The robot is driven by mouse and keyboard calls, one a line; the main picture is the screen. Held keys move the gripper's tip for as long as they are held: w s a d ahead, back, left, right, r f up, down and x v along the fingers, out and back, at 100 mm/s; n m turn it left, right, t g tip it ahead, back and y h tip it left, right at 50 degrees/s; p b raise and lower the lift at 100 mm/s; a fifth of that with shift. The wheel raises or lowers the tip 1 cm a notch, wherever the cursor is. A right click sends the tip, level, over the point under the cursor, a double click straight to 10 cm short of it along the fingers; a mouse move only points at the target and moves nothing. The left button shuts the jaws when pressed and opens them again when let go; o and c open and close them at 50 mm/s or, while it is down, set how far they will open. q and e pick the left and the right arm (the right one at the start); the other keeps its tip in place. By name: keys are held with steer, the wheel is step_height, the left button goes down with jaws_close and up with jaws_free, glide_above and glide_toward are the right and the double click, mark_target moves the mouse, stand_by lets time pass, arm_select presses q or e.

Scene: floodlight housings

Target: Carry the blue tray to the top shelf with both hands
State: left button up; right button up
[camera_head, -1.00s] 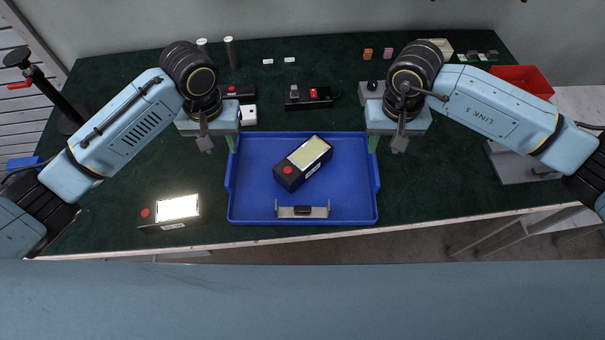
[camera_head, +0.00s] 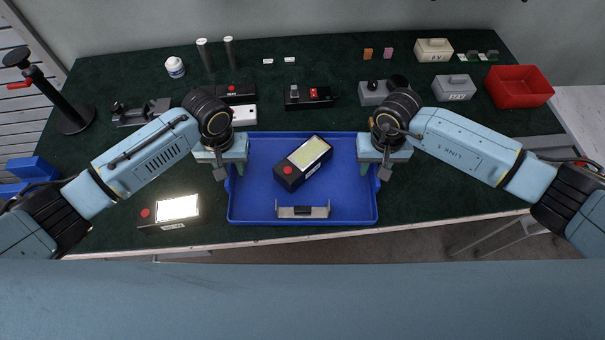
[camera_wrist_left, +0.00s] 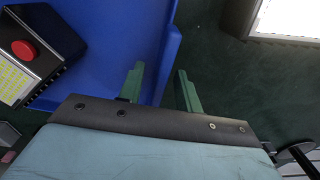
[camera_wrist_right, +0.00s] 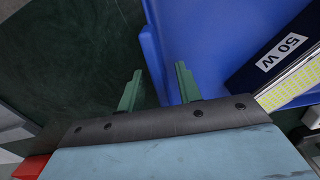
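The blue tray (camera_head: 256,213) lies flat on the dark green bench top near its front edge. In it are a black floodlight housing (camera_head: 304,164) with a red button and yellow LED panel, and a metal bracket (camera_head: 302,211). My left gripper (camera_head: 226,176) is at the tray's left side; in the left wrist view its green fingers (camera_wrist_left: 158,88) are apart, with the tray's rim (camera_wrist_left: 168,60) between or just beside them. My right gripper (camera_head: 381,176) is at the right side; its fingers (camera_wrist_right: 158,88) are apart, with the rim (camera_wrist_right: 152,50) between them. The top shelf is not in view.
A lit floodlight (camera_head: 170,210) lies left of the tray. Several boxes and tools stand along the back, with a red bin (camera_head: 519,86) at the back right. A black clamp post (camera_head: 60,100) stands at the far left. The bench right of the tray is clear.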

arm_select(q)
jaws_close()
arm_select(e)
jaws_close()
arm_select(q)
steer(key=shift+r, duration=0.15)
arm_select(e)
steer(key=shift+w+r, duration=0.1)
steer(key=shift+r, duration=0.05)
